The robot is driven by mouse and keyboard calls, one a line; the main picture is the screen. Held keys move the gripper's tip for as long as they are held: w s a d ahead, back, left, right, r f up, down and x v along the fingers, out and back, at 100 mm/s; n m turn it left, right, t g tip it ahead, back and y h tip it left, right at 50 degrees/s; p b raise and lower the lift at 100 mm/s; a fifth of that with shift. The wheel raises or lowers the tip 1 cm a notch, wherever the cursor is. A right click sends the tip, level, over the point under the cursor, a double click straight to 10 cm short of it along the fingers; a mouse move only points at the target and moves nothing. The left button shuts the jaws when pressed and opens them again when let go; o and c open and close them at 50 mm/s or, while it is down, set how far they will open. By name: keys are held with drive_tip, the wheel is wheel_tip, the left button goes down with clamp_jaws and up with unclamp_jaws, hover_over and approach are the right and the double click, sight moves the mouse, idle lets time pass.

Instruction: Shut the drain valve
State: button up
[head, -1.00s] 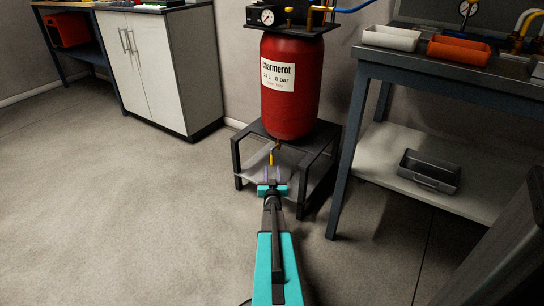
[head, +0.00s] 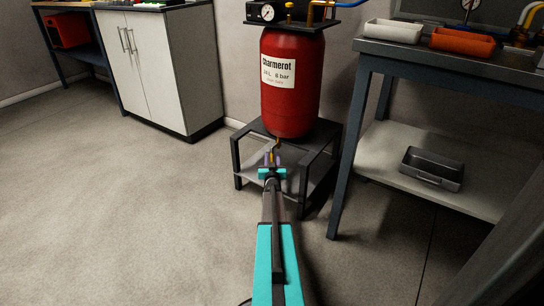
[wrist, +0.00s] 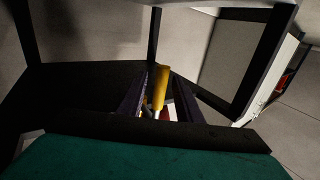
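The red tank (head: 292,85) stands on a dark metal stand. Under it is the drain valve, with a brass-coloured fitting (head: 277,142) and a yellow lever (head: 272,157) that hangs down. My gripper (head: 272,159) is just below the tank, its two fingers on either side of the lever. In the wrist view the yellow lever (wrist: 161,88) shows between the open fingers (wrist: 158,100), with a gap visible at least on its right. Contact with the lever cannot be told. The valve body is mostly hidden in the wrist view.
The dark stand (head: 236,160) has legs close around the gripper. A steel workbench (head: 440,62) stands to the right, with a grey tray (head: 432,166) on its lower shelf. A white cabinet (head: 160,70) is at the left. The floor (head: 110,200) on the left is clear.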

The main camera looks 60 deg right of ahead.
drive_tip(key=shift+b+x, duration=0.4)
drive_tip(key=shift+x, duration=1.05)
clamp_jaws()
